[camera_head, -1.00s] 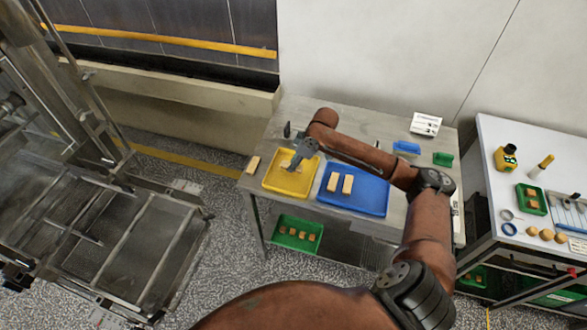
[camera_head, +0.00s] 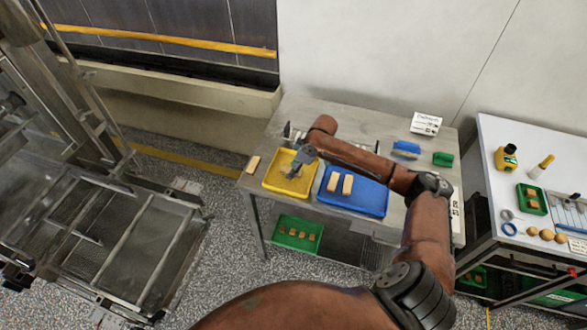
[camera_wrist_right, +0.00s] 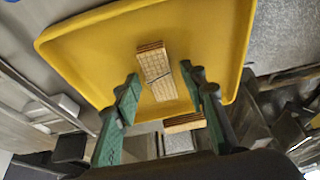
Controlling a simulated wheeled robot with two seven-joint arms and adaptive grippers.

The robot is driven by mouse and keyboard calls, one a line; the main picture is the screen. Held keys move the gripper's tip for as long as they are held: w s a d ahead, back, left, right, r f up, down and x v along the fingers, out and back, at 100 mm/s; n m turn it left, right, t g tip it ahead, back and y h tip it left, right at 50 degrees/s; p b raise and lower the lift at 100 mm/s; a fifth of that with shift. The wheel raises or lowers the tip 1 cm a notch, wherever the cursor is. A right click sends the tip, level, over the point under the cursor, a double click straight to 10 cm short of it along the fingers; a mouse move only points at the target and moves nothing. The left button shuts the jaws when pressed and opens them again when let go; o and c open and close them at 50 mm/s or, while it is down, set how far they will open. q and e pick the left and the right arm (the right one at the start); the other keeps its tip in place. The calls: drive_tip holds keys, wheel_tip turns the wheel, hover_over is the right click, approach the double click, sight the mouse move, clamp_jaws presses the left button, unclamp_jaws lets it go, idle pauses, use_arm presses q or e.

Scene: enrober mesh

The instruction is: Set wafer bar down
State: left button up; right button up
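A wafer bar (camera_wrist_right: 158,75) with a grid-patterned top lies in the yellow tray (camera_wrist_right: 80,60). The yellow tray (camera_head: 272,183) is at the left of the steel table in the head view, where my right gripper (camera_head: 292,174) is over it and largely hides the bar. In the wrist view my right gripper (camera_wrist_right: 164,82) has its green fingers spread on either side of the bar, with visible gaps. Another bar (camera_wrist_right: 185,122) lies outside the tray edge; it also shows on the table left of the tray (camera_head: 253,165). My left gripper is not in view.
A blue tray (camera_head: 370,200) with two bars (camera_head: 347,184) adjoins the yellow tray on the right. A green bin (camera_head: 298,233) with several pieces sits below. A white card (camera_head: 426,123) and small blue (camera_head: 406,147) and green (camera_head: 443,159) containers stand farther back.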

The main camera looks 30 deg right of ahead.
drive_tip(key=shift+r, duration=0.1)
drive_tip(key=v, duration=1.2)
drive_tip(key=shift+p, duration=0.45)
